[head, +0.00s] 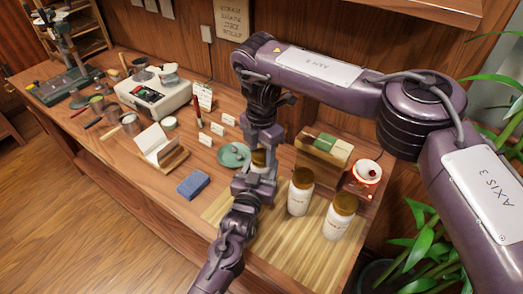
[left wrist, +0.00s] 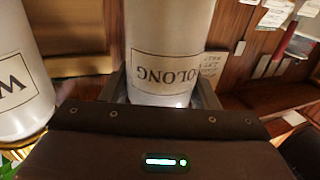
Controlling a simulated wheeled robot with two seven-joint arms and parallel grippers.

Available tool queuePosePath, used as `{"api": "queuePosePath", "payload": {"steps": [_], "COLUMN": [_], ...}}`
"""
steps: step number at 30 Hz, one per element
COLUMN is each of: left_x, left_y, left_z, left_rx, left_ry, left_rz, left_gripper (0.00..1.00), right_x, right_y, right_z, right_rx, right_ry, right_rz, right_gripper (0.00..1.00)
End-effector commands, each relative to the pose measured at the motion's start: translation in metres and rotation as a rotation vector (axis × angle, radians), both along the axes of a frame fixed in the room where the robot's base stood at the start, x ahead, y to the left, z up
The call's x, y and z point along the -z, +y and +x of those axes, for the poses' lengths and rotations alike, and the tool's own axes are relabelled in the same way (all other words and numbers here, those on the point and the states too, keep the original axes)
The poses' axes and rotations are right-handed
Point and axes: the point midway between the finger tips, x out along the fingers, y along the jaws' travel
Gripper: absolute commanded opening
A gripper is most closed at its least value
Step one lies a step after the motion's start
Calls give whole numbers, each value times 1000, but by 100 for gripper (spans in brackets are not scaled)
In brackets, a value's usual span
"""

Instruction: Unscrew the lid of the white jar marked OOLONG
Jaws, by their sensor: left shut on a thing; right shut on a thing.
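The white OOLONG jar (left wrist: 168,45) stands between the fingers of my left gripper (left wrist: 165,95), its label upside down in the left wrist view. In the head view my left gripper (head: 256,178) is shut around the jar's body and hides most of it. The jar's brown lid (head: 258,160) shows just above. My right gripper (head: 262,143) comes down from above and is shut on the lid; its fingertips are partly hidden. I cannot see whether the lid has turned.
Two other white jars with brown lids, the nearer (head: 300,194) and the farther right (head: 341,218), stand close by on a bamboo mat (head: 285,250). A green dish (head: 231,155), blue sponge (head: 192,184), wooden box (head: 322,158) and red-white warmer (head: 362,180) surround the arms.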

Motion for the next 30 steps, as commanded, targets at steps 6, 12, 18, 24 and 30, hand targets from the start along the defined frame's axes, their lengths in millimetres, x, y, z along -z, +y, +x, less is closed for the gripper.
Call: {"api": "queuePosePath", "payload": {"steps": [6, 12, 18, 24, 30], "left_x": [1, 1, 1, 1, 1], "left_y": [0, 0, 0, 0, 0], "left_z": [0, 0, 0, 0, 0], "left_rx": [0, 0, 0, 0, 0], "left_ry": [2, 2, 2, 2, 3], "left_rz": [1, 1, 1, 1, 1], "left_gripper": [0, 0, 0, 0, 0], "right_x": [-1, -1, -2, -2, -2], "right_y": [0, 0, 0, 0, 0], "right_z": [0, 0, 0, 0, 0], "right_rx": [-484, -941, -1404, -1868, -2174], "right_ry": [0, 0, 0, 1, 2], "right_rz": [-1, -2, -3, -3, -1], "right_gripper": [21, 21, 21, 21, 21]}}
